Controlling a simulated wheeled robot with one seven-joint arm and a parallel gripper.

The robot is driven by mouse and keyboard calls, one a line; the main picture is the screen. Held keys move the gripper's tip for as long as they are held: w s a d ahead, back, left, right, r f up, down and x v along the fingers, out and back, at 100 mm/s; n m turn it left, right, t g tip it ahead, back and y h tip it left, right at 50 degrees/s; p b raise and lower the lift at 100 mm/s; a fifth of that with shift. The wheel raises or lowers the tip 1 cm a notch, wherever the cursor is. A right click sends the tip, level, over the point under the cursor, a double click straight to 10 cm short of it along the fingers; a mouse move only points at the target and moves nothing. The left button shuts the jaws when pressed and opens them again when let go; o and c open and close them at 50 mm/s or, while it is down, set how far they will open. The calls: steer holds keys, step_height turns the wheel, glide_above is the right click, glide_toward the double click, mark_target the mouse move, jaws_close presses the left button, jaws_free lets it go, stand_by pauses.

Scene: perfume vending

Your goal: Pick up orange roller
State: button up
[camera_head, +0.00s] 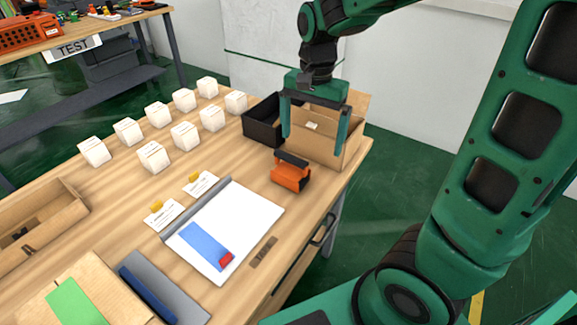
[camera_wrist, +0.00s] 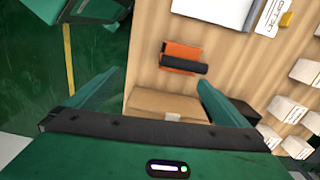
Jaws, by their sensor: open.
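The orange roller (camera_head: 291,172) lies on the wooden table near its right edge, orange with a dark cylinder along its top. In the wrist view the orange roller (camera_wrist: 181,58) lies beyond my fingertips, apart from them. My gripper (camera_head: 314,144) is open and empty, above and behind the roller, over the cardboard box. Its two green fingers also show wide apart in the wrist view (camera_wrist: 158,85).
A cardboard box (camera_head: 349,134) and a black bin (camera_head: 259,128) stand behind the roller. Several white cubes (camera_head: 154,157) stand at the left. A white board (camera_head: 259,208) with a blue strip lies in front of the roller.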

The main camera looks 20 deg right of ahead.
glide_above(291, 169)
steer(key=shift+s+f+m, duration=0.1)
steer(key=shift+f+m, duration=0.3)
steer(key=shift+f, duration=0.2)
step_height(291, 169, down, 4)
steer(key=shift+a+f, duration=0.1)
steer(key=shift+f, duration=3.1)
steer(key=c, duration=0.7)
